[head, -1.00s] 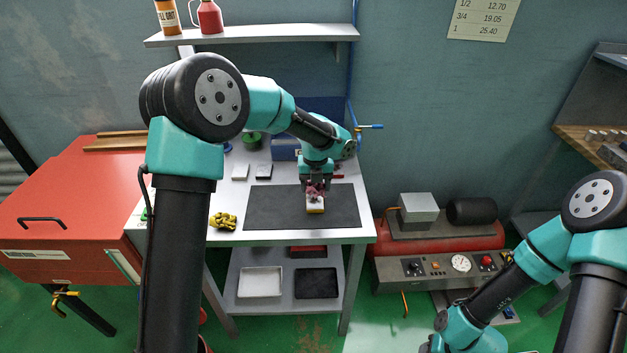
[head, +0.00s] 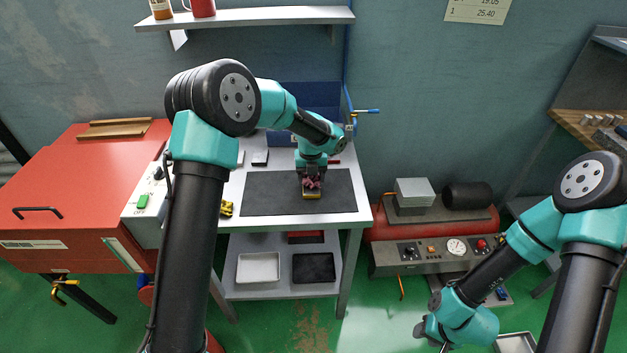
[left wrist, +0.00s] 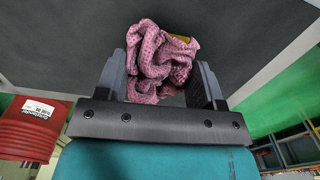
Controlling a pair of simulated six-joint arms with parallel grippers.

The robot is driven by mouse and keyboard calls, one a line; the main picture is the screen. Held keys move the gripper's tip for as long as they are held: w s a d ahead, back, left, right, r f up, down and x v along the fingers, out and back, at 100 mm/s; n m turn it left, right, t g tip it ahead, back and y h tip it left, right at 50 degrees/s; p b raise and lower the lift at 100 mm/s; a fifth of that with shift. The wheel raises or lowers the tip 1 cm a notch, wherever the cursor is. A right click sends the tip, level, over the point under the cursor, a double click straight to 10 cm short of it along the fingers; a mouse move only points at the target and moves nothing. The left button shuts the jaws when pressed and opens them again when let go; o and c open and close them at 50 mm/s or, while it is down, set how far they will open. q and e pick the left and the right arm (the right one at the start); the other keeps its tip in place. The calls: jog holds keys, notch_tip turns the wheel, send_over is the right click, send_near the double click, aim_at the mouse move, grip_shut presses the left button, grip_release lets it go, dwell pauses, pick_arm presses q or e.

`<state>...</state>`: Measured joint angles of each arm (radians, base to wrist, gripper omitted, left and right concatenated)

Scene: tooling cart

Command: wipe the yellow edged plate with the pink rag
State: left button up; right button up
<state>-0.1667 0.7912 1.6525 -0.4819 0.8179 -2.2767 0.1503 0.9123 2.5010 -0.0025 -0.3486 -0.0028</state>
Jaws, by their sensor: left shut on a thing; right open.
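The pink rag (left wrist: 160,62) is a crumpled, waffle-textured bundle between the fingers of my left gripper (left wrist: 168,85), which is shut on it. In the head view my left gripper (head: 311,176) points down over the dark mat with the rag (head: 311,183) at its tips. The yellow edged plate (head: 312,195) is small and lies on the mat right under the rag, mostly covered. In the left wrist view only a yellow bit of the plate (left wrist: 181,38) shows behind the rag. I cannot tell how firmly they touch. My right gripper (head: 432,335) is low at the right, away from the table.
The dark mat (head: 265,200) covers much of the grey table. A yellow and black object (head: 226,209) lies left of the mat; small blocks (head: 260,158) lie behind it. A red cabinet (head: 70,200) stands left and a red compressor (head: 430,232) right.

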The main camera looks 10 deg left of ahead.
aim_at(311, 184)
pick_arm(q)
jog(key=shift+w+a+r, duration=0.1)
jog(key=shift+w+a, duration=0.1)
jog(key=shift+w, duration=0.25)
jog(key=shift+w+a, duration=0.25)
jog(key=shift+w, duration=0.65)
jog(key=shift+d, duration=0.2)
jog(key=shift+s+f, duration=0.2)
jog(key=shift+s, duration=0.3)
jog(key=shift+s+d, duration=0.25)
jog(key=shift+s, duration=0.55)
jog(key=shift+s+d, duration=0.25)
jog(key=shift+s, duration=0.55)
jog(key=shift+s+d, duration=0.25)
jog(key=shift+s, duration=0.55)
jog(key=shift+s+r, duration=0.15)
jog(key=shift+s, duration=0.1)
jog(key=shift+w+r, duration=0.1)
jog(key=shift+r, duration=3.85)
